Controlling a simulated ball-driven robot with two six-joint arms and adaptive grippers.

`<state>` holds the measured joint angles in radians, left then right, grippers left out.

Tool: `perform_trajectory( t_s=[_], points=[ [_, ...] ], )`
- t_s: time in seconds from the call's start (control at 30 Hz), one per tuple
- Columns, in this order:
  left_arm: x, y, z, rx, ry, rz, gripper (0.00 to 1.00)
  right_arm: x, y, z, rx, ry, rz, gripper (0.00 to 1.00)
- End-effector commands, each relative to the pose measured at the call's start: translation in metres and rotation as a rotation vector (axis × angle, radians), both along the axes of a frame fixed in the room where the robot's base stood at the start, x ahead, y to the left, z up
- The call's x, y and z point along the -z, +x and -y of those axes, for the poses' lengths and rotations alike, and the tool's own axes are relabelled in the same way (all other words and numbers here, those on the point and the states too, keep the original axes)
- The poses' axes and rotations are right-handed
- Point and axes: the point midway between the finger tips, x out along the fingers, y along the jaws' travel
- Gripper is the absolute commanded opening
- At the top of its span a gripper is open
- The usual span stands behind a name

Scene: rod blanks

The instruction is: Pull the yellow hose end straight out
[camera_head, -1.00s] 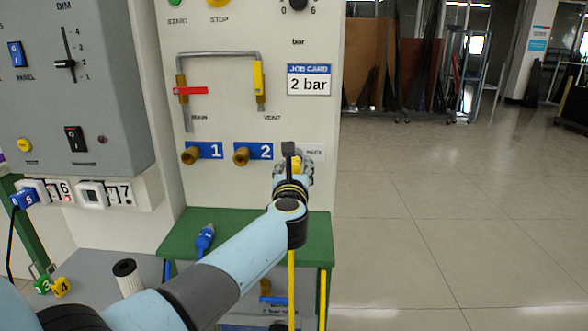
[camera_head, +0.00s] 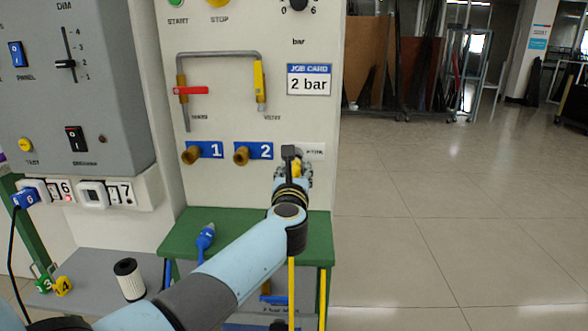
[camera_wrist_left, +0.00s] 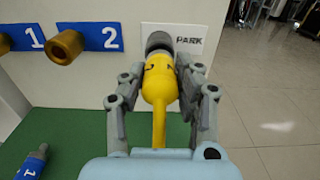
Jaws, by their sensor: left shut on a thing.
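The yellow hose end (camera_wrist_left: 160,80) is a yellow connector with its hose running back toward my wrist. My left gripper (camera_wrist_left: 162,88) is shut on it, with a finger on each side. A grey cylindrical fitting (camera_wrist_left: 159,42) sits at its front, against the panel beside the PARK label (camera_wrist_left: 189,40). I cannot tell whether the two are fully joined. In the head view my left gripper (camera_head: 293,168) is at the panel, right of brass port 2 (camera_head: 241,156), and mostly hides the hose end. The yellow hose (camera_head: 291,290) hangs below. My right gripper is not in view.
A blue hose end (camera_head: 205,236) lies on the green shelf (camera_head: 310,235) below the ports. Brass port 1 (camera_head: 191,155) is farther left. A white roll (camera_head: 129,280) stands on the grey surface at lower left. Open floor lies to the right.

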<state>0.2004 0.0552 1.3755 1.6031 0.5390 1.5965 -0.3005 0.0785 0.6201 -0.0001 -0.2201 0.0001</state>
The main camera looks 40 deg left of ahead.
Motion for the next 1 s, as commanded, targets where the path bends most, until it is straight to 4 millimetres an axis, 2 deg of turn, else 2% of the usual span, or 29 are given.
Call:
perform_trajectory(
  t_s=[1.0],
  points=[
    [-0.001,-0.024,0.015,0.0,0.0,0.001,0.0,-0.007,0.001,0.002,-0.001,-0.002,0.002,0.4]
  ],
)
